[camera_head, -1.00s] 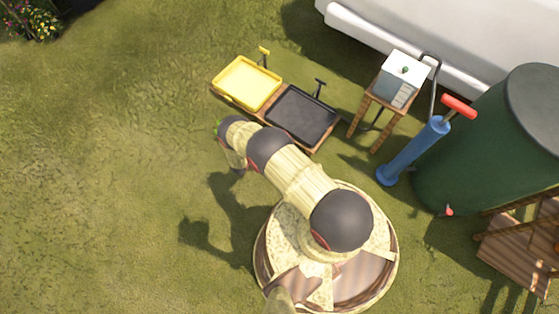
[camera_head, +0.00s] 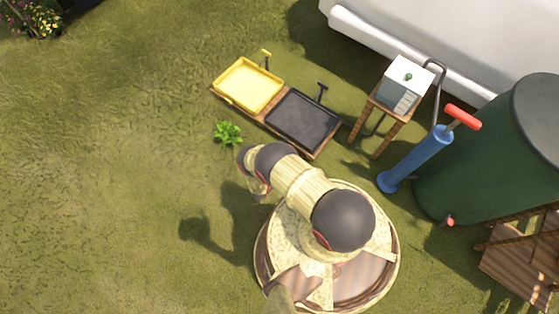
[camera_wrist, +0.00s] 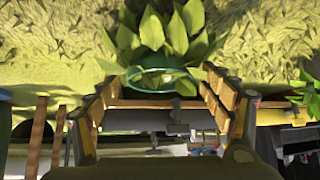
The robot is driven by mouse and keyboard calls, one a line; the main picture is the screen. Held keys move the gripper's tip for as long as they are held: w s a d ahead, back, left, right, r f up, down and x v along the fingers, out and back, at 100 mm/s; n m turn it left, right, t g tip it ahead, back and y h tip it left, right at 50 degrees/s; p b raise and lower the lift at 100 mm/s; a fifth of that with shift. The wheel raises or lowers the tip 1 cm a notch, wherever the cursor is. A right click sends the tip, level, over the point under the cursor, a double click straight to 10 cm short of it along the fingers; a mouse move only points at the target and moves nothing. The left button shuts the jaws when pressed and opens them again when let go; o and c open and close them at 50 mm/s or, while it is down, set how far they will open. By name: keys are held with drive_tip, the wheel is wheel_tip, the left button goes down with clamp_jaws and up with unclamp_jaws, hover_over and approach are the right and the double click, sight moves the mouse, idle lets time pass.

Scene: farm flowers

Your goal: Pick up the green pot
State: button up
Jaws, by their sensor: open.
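A leafy green plant (camera_head: 228,133) is on the grass just below the wooden tray board in the head view; no pot can be made out under it there. In the wrist view, large green leaves (camera_wrist: 165,28) fill the top middle. A rounded green rim (camera_wrist: 160,76), which looks like part of the green pot, shows below them. My gripper (camera_wrist: 162,84) is open, with its wooden-looking fingers on the left and right of this rim. I cannot tell whether they touch it. In the head view the fingers are hidden under my arm.
A yellow tray (camera_head: 248,85) and a black tray (camera_head: 302,120) lie beyond the plant. A stool with a small house-like box (camera_head: 402,85), a blue pump (camera_head: 415,160) and a dark green barrel (camera_head: 480,150) stand to the right.

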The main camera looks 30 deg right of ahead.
drive_tip(key=b+x, duration=0.3)
drive_tip(key=x, duration=0.5)
drive_tip(key=shift+f+b, duration=0.1)
drive_tip(key=shift+b, duration=0.25)
drive_tip(key=c, duration=0.3)
drive_tip(key=c, duration=1.1)
drive_tip(key=shift+c, duration=0.6)
